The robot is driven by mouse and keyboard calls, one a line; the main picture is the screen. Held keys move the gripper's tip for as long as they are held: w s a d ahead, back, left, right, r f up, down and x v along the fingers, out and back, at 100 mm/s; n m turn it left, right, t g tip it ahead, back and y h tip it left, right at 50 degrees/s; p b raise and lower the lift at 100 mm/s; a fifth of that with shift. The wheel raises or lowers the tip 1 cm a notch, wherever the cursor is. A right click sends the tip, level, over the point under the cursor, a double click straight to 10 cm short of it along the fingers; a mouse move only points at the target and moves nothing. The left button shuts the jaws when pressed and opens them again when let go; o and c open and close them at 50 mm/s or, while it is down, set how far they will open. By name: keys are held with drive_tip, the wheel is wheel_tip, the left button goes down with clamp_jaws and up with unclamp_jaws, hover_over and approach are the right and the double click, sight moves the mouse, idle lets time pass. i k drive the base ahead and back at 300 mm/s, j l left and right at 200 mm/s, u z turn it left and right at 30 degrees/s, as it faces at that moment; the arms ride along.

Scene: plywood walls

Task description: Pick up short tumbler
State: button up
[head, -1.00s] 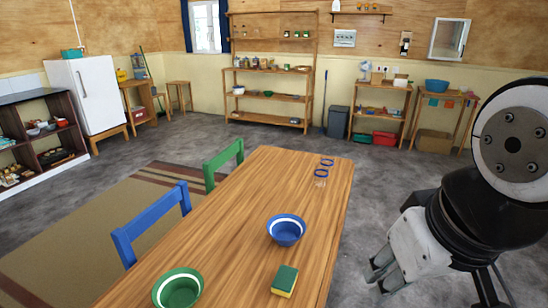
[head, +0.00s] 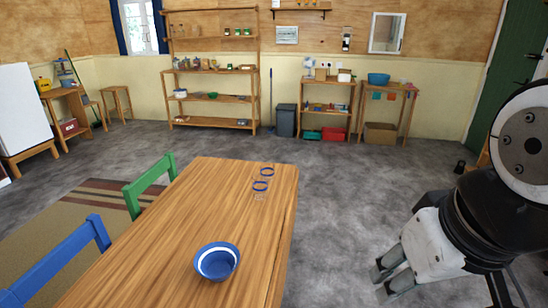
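Two clear tumblers with blue rims stand near the far right end of the wooden table (head: 190,235). The nearer tumbler (head: 260,190) and the farther tumbler (head: 267,171) are both small in the head view. I cannot tell for sure which one is shorter. My gripper (head: 385,281) hangs at the lower right, off the table's right side and well away from both tumblers. Its two fingers look apart with a gap between them, and I see nothing held.
A blue bowl with a white band (head: 217,262) sits on the table nearer me. A green chair (head: 150,187) and a blue chair (head: 58,262) stand along the table's left side. The grey floor (head: 345,205) right of the table is clear. Shelves (head: 212,95) line the back wall.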

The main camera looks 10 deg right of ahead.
sight(268, 173)
drive_tip(key=i+l+z, duration=0.2)
drive_tip(key=i+z, duration=0.2)
drive_tip(key=i+l+z, duration=0.1)
drive_tip(key=i+z, duration=0.25)
drive_tip(key=i+l+u, duration=0.1)
drive_tip(key=i+u, duration=0.15)
drive_tip(key=i+l+u, duration=0.2)
drive_tip(key=i, duration=0.2)
drive_tip(key=i+l+u, duration=0.1)
drive_tip(key=i+u, duration=0.15)
drive_tip(key=u, duration=0.15)
drive_tip(key=i+l+u, duration=0.2)
drive_tip(key=u, duration=0.2)
drive_tip(key=i+l+u, duration=0.2)
drive_tip(key=u, duration=0.2)
